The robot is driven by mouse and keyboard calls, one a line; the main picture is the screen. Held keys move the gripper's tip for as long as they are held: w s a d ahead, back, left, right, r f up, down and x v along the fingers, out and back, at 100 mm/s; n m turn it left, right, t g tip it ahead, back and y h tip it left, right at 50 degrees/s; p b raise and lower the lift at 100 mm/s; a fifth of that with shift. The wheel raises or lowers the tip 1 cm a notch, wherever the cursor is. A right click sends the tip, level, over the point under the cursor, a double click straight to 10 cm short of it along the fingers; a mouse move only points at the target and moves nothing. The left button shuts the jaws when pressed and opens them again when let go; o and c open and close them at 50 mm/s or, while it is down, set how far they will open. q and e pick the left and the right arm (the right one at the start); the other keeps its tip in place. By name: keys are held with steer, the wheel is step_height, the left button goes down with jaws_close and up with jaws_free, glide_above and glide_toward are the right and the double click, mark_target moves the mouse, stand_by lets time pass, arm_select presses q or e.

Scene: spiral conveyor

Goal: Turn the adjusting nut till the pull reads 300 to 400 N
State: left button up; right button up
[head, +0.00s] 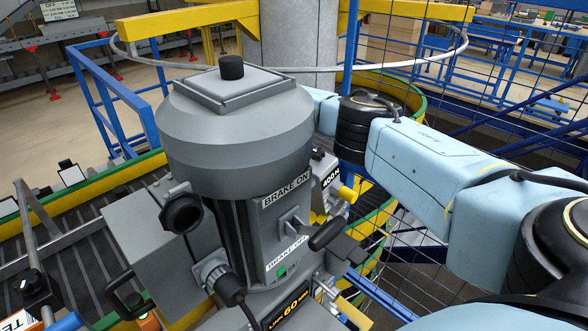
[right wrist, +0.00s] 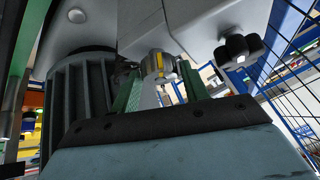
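A round metal nut with a yellow mark (right wrist: 158,66) shows in the right wrist view, beneath a grey housing; I take it for the adjusting nut. My right gripper (right wrist: 162,78) has its two green-edged fingers apart, one on each side of the nut. I cannot tell whether either finger touches it. In the head view my right arm comes in from the right and its hand is hidden behind the grey motor (head: 235,125). A label ending in 400 N (head: 331,178) is partly hidden beside the motor; I cannot read the pull. My left gripper is not in view.
A black-handled lever (head: 325,235) stands out between the BRAKE ON and BRAKE OFF labels. A 60 mm label (head: 290,307) sits lower down. In the wrist view a black knob (right wrist: 240,50) is right of the nut. Blue mesh fencing (head: 420,250) stands at the right.

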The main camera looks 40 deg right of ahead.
steer(key=shift+o, duration=1.4)
steer(key=shift+d, duration=0.1)
